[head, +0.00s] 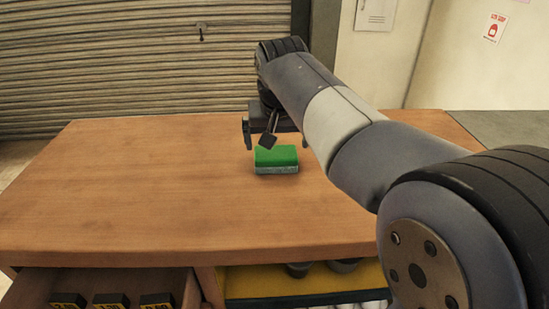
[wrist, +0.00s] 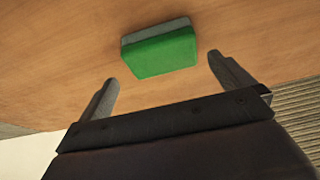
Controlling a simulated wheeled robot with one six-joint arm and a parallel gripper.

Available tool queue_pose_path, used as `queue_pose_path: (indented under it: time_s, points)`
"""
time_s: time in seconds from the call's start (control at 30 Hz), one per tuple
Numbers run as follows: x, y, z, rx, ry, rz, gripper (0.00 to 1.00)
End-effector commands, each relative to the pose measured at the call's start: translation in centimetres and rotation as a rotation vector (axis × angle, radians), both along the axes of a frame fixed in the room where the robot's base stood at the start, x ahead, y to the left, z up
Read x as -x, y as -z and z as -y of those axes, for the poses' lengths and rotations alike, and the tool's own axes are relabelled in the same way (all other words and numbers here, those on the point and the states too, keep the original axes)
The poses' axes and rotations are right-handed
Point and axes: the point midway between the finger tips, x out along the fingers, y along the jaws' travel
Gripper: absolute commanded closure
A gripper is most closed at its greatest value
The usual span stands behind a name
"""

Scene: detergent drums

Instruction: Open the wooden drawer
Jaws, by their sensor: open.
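The wooden drawer (head: 35,286) is at the bottom left of the head view, under the tabletop. Its inside shows from above, so it looks pulled out, but its front and handle are outside the picture. Black blocks with yellow labels (head: 110,300) stand in it. My gripper (head: 258,138) is over the table, well away from the drawer. It is open and empty, with its fingers (wrist: 162,70) apart in the wrist view. The drawer does not show in the wrist view.
A green and grey sponge (head: 277,158) lies on the wooden tabletop (head: 160,190) close to my gripper; it also shows in the wrist view (wrist: 160,52). A yellow shelf (head: 240,282) with dark round containers is below the table. The left tabletop is clear. A shutter (head: 120,60) stands behind.

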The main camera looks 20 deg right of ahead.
Motion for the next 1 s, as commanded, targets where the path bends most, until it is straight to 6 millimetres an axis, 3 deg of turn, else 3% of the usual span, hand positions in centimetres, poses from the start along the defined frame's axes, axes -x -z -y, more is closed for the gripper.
queue_pose_path:
  time_s: [0.5, 0.8, 1.0]
  points:
    - [-2.5, 5.4, 0.2, 0.0, 0.0, -0.003, 0.0]
    - [-2.7, 5.8, 0.3, 0.0, 0.0, 0.0, 0.0]
    - [-2.7, 5.8, 0.3, 0.0, 0.0, 0.0, 0.16]
